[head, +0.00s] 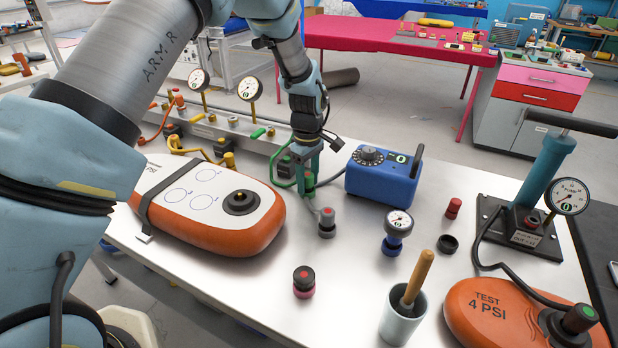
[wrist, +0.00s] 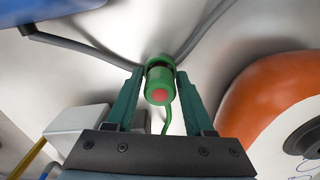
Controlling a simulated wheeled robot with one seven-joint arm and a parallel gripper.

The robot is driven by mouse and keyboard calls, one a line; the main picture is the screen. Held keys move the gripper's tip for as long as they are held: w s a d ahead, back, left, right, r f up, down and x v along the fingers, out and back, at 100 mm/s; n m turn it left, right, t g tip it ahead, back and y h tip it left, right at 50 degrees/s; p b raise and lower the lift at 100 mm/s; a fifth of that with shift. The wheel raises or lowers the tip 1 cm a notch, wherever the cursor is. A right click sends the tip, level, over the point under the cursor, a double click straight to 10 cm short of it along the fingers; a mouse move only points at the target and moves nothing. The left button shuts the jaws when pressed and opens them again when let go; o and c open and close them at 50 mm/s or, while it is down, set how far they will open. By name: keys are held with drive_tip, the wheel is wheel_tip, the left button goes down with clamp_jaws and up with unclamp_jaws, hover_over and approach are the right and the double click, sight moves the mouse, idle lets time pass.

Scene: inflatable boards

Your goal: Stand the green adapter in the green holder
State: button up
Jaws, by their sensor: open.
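The green adapter (wrist: 159,79), with a red end and a black band, lies between the two fingers of my gripper (wrist: 161,76) in the wrist view. The jaws are open around it, with a narrow gap at the sides. In the head view the adapter (head: 309,180) shows small and partly hidden below my gripper (head: 308,168), left of the blue box. I cannot tell a separate green holder apart for certain. A thin green line (head: 279,180) curves beside the gripper, and a piece of it (wrist: 167,118) shows in the wrist view.
An orange-white board (head: 228,181) is left of the gripper. The blue box (head: 381,180) is to the right. A grey adapter with a red top (head: 327,223), a blue gauge (head: 397,232), a grey cup (head: 402,318) and a dark-red adapter (head: 304,283) stand in front.

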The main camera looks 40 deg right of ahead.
sight(308, 174)
wheel_tip(308, 174, up, 12)
drive_tip(key=b, duration=0.4)
drive_tip(key=shift+m, duration=0.7)
drive_tip(key=w+a, duration=0.2)
drive_tip(key=a, duration=0.4)
drive_tip(key=w+a+r, duration=0.1)
drive_tip(key=w+a, duration=0.1)
drive_tip(key=a, duration=0.5)
drive_tip(key=w+a, duration=0.3)
drive_tip(key=a, duration=0.4)
drive_tip(key=shift+w+a+r, duration=0.1)
drive_tip(key=shift+a+r, duration=0.1)
drive_tip(key=shift+r, duration=0.05)
drive_tip(key=shift+m+t, duration=0.4)
drive_tip(key=shift+m, duration=0.2)
drive_tip(key=a, duration=0.4)
drive_tip(key=s+a, duration=0.1)
drive_tip(key=a, duration=0.7)
drive_tip(key=shift+s+a, duration=0.25)
drive_tip(key=shift+s, duration=0.05)
drive_tip(key=s+a+m, duration=0.1)
drive_tip(key=s+a, duration=0.2)
drive_tip(key=a, duration=0.3)
drive_tip(key=s+a+f, duration=0.1)
drive_tip(key=s+a, duration=0.3)
drive_tip(key=a, duration=0.1)
drive_tip(key=shift+a+f+m+t, duration=0.2)
drive_tip(key=shift+a+m+t, duration=0.15)
drive_tip(key=shift+m+t, duration=0.05)
